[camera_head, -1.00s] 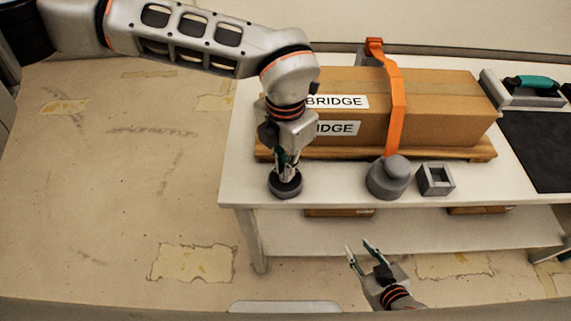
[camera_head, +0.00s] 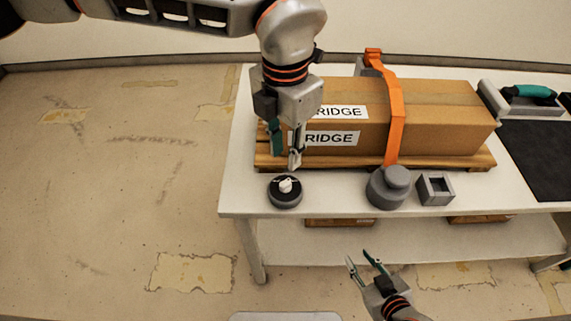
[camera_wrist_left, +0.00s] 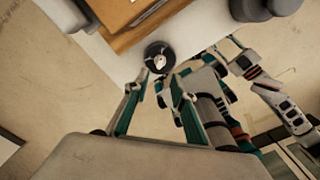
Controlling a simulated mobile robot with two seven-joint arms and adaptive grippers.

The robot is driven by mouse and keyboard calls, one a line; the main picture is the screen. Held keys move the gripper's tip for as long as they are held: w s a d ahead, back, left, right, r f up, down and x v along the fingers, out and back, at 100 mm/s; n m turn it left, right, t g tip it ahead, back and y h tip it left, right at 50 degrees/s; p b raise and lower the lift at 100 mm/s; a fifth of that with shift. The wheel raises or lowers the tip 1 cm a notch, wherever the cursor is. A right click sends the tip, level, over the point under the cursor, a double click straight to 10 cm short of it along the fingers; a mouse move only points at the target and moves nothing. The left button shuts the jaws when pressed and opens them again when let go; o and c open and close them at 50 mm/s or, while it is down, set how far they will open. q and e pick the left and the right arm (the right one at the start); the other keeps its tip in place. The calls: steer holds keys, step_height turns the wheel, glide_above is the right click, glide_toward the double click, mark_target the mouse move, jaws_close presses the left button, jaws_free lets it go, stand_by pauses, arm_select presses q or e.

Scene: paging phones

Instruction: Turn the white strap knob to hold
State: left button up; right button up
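The white strap knob (camera_head: 286,184) sits on top of a round dark base (camera_head: 285,200) near the table's front left corner. It also shows in the left wrist view (camera_wrist_left: 160,61), beyond my fingertips. Its pointer direction is too small to read surely. My left gripper (camera_head: 285,160) is open and empty, pointing down above and slightly behind the knob, clear of it. It also shows in the left wrist view (camera_wrist_left: 154,84) with its fingers apart. My right gripper (camera_head: 361,259) is open and empty, low in front of the table.
A cardboard box (camera_head: 430,110) stands on a wooden pallet (camera_head: 470,160), with an orange strap (camera_head: 395,120) over it. A grey round device (camera_head: 388,190) and a small grey square holder (camera_head: 435,190) stand right of the knob. A green-handled tool (camera_head: 530,91) and dark mat (camera_head: 540,150) lie farther right.

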arm_select(q)
step_height(320, 180, up, 4)
steer(key=shift+f, duration=0.2)
stand_by(0.4)
